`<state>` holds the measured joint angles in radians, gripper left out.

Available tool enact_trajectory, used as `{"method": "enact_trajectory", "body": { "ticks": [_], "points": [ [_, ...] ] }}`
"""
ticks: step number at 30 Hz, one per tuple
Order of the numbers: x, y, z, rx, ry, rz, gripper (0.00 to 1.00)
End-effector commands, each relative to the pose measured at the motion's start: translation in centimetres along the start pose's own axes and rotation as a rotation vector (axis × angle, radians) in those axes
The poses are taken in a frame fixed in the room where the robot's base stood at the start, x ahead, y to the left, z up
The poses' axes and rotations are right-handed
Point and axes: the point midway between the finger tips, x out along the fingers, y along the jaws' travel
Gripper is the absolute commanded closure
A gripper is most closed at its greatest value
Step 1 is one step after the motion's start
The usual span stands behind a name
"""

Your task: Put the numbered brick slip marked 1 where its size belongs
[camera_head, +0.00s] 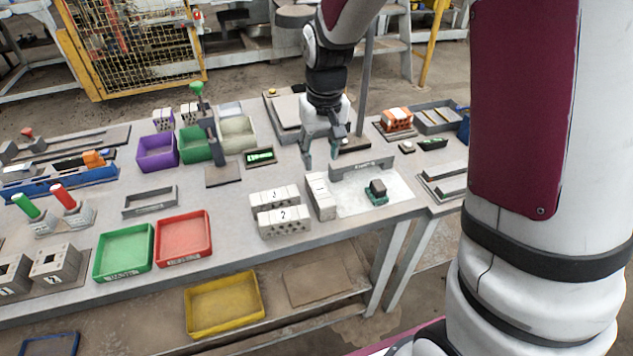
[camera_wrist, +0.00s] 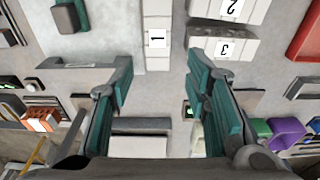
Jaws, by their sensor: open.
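The pale brick slip marked 1 (camera_head: 320,197) lies on the table, its length running front to back. In the wrist view slip 1 (camera_wrist: 157,22) lies ahead of the fingertips, roughly centred between them. The slips marked 2 (camera_head: 285,221) and 3 (camera_head: 274,197) lie just left of it, with holes in their sides; they also show in the wrist view, 2 (camera_wrist: 230,9) and 3 (camera_wrist: 222,46). My gripper (camera_head: 322,158) is open and empty, above and behind slip 1; its teal fingers also show in the wrist view (camera_wrist: 160,70).
A grey labelled bar (camera_head: 361,165) and a dark block on a teal base (camera_head: 376,190) stand right of slip 1. Green (camera_head: 124,252) and red (camera_head: 184,238) trays lie front left.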

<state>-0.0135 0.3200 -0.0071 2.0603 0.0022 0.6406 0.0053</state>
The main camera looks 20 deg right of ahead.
Motion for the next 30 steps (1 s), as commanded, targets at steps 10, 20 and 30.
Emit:
{"method": "enact_trajectory", "body": {
  "ticks": [10,20,30],
  "points": [
    [5.9,0.0,0.1,0.0,-0.005,0.0,0.57],
    [8.7,0.1,0.1,0.0,-0.002,0.0,0.57],
    [12.9,0.3,0.5,0.0,-0.002,0.0,0.57]
  ]
}}
